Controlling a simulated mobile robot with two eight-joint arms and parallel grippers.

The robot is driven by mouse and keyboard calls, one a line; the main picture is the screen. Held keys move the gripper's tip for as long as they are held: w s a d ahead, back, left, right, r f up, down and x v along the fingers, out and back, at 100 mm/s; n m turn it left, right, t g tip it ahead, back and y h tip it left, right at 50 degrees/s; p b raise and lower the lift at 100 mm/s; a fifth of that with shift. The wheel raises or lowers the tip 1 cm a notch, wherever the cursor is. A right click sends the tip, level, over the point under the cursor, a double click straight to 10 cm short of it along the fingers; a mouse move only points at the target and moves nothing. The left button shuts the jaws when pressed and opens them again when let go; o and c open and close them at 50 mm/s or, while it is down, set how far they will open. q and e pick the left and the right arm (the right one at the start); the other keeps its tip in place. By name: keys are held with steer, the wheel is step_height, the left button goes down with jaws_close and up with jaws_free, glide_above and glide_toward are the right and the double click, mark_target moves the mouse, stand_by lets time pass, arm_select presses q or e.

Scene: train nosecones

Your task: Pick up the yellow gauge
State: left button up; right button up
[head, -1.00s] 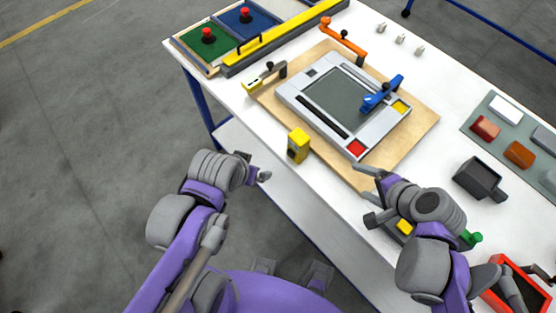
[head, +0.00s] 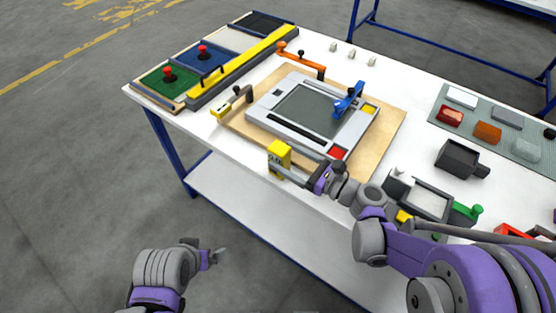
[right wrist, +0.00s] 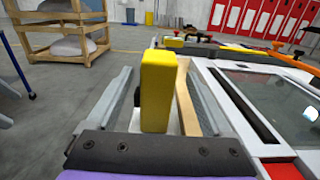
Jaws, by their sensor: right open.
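The yellow gauge (head: 279,154) is a small upright block near the front edge of the white table. In the right wrist view the gauge (right wrist: 157,92) stands between the two grey fingers, with visible space on either side. My right gripper (head: 287,172) is open around the gauge, low over the table. The gauge's lower part is partly hidden by a finger in the head view. My left gripper (head: 217,254) is off the table in front; its fingers are too small to tell open from shut.
A grey framed panel (head: 273,124) on a wooden board (head: 391,128) lies just behind the gauge, with blue, orange and yellow clamps around it. A dark box (head: 457,158) and a green-handled item (head: 466,211) stand to the right. The table's front edge is close by.

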mark_target(270, 149)
steer(key=x, duration=0.5)
steer(key=shift+w+a, duration=0.1)
steer(key=shift+a, duration=0.25)
jaws_close()
